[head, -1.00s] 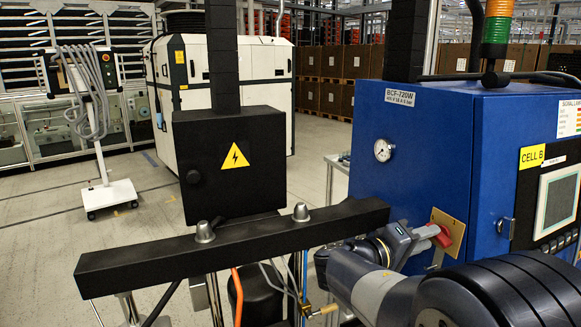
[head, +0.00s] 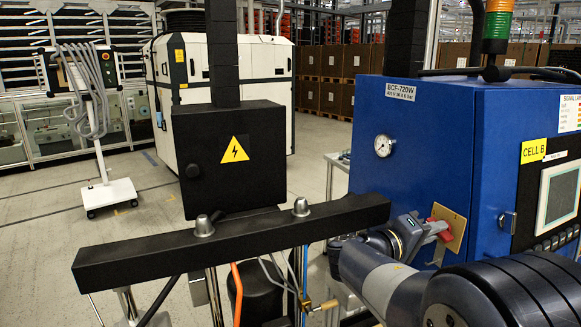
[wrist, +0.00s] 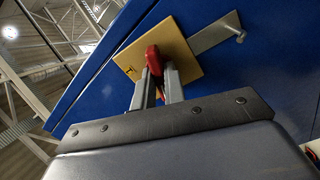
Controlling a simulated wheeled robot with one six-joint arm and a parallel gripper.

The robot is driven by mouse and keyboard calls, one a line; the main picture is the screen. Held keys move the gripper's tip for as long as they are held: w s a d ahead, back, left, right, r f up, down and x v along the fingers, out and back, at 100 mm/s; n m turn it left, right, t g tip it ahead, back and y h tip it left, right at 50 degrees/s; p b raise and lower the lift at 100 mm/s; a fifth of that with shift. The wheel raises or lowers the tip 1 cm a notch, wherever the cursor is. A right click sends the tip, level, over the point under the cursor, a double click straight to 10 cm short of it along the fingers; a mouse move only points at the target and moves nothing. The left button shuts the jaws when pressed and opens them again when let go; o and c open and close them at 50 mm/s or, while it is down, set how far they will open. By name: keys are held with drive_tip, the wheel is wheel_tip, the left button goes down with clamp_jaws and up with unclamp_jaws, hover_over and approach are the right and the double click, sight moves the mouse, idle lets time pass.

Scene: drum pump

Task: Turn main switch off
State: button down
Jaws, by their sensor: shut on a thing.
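The main switch is a red rotary handle (head: 437,230) on a yellow square plate (head: 455,226), on the side of the blue cabinet (head: 430,140). My gripper (head: 422,231) reaches it from the left. In the wrist view my gripper (wrist: 158,77) has one finger on each side of the red handle (wrist: 153,58) and is shut on it. The yellow plate (wrist: 188,48) shows behind, with a small dark mark at its left corner. The fingers hide part of the handle, and I cannot read its position marks.
A black beam (head: 240,238) crosses in front at the left, below a black electrical box (head: 228,155) with a yellow warning sign. Open floor lies at the far left.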

drive_tip(key=shift+r+n+p, duration=0.1)
drive_tip(key=shift+n+p, duration=1)
drive_tip(key=shift+n, duration=0.2)
drive_tip(key=shift+n+p, duration=0.4)
drive_tip(key=shift+n, duration=0.2)
drive_tip(key=c, duration=1.3)
unclamp_jaws()
drive_tip(key=b+v, duration=0.2)
drive_tip(key=v, duration=0.7)
